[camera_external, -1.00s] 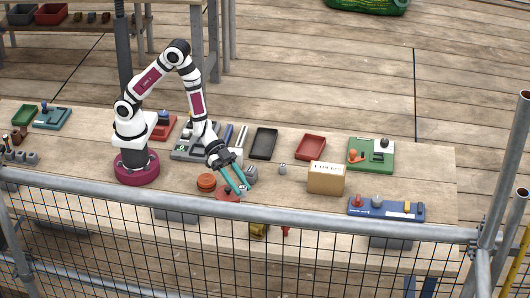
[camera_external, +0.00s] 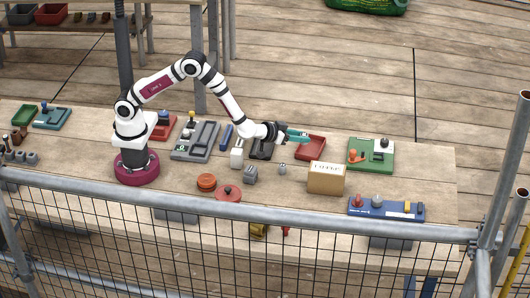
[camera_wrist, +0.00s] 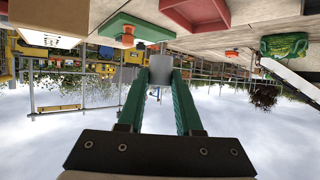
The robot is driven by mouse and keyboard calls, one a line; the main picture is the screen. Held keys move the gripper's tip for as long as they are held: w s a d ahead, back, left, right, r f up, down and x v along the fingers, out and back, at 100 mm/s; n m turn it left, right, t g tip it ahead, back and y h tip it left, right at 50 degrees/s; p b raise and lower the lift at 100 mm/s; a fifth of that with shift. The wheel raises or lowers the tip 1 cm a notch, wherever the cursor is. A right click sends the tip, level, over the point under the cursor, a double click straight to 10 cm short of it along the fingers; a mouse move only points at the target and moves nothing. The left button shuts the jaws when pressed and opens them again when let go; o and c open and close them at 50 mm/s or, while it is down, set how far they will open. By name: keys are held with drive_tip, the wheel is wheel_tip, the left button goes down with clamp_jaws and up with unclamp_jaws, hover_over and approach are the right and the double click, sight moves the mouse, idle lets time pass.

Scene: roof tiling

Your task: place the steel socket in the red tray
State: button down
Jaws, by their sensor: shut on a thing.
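My gripper (camera_external: 307,137) is held out over the table beside the red tray (camera_external: 311,147), its teal fingers level and reaching toward the tray's back-left edge. In the wrist view my gripper (camera_wrist: 160,75) is shut on the steel socket (camera_wrist: 160,62), a plain grey cylinder between the fingertips. The socket is too small to make out clearly in the external view. The red tray also shows at the top of the wrist view (camera_wrist: 195,12), beyond and to the right of the socket; its visible part looks empty.
A cardboard box (camera_external: 326,177) and a small grey piece (camera_external: 283,169) stand in front of the red tray. A green board (camera_external: 371,155) with an orange knob is to its right. The wrist view is upside down.

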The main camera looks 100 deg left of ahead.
hover_over(307, 151)
drive_tip(key=f, duration=0.5)
drive_tip(key=shift+d+f, duration=0.2)
drive_tip(key=shift+d, duration=0.05)
drive_tip(key=shift+a+f, duration=0.15)
drive_tip(key=shift+f, duration=0.95)
drive_tip(key=shift+a+f, duration=0.1)
drive_tip(key=shift+f, duration=1)
drive_tip(key=c, duration=0.6)
unclamp_jaws()
drive_tip(key=shift+f, duration=0.1)
